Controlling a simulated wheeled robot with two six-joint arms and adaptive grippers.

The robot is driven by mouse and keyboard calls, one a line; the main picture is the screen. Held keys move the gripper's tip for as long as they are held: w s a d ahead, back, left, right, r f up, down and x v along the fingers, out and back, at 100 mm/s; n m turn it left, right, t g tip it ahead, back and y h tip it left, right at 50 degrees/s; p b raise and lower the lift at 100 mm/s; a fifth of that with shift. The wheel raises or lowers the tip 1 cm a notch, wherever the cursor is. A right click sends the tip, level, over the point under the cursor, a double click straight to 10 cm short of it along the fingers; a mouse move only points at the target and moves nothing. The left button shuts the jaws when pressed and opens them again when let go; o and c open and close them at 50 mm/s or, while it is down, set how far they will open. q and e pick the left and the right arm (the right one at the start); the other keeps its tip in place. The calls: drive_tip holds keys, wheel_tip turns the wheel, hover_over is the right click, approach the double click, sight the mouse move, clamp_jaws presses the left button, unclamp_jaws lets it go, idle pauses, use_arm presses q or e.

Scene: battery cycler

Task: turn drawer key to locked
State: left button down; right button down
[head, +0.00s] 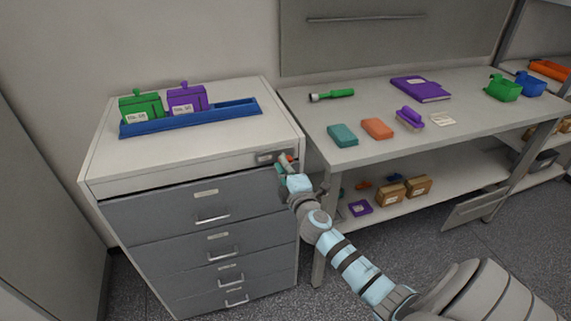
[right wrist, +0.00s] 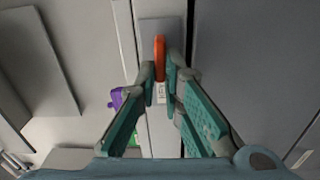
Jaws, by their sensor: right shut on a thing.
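The drawer key has an orange-red head (right wrist: 160,58), gripped between the fingertips of my right gripper (right wrist: 161,72) in the right wrist view. In the head view my right gripper (head: 286,168) is at the lock plate (head: 266,157) near the upper right corner of the grey drawer cabinet (head: 180,155). Only a small bit of the orange key (head: 290,158) shows there, beside the fingers. The fingers hide part of the plate, and its label is too small to read. The drawers look closed. My left gripper is not in view.
A blue rack (head: 190,118) with a green box (head: 141,105) and a purple box (head: 187,97) stands on the cabinet. A gap separates cabinet and bench.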

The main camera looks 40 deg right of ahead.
drive_tip(key=shift+f+n, duration=0.1)
drive_tip(key=shift+n, duration=0.3)
drive_tip(key=c, duration=1.7)
unclamp_jaws()
drive_tip(key=v, duration=1.2)
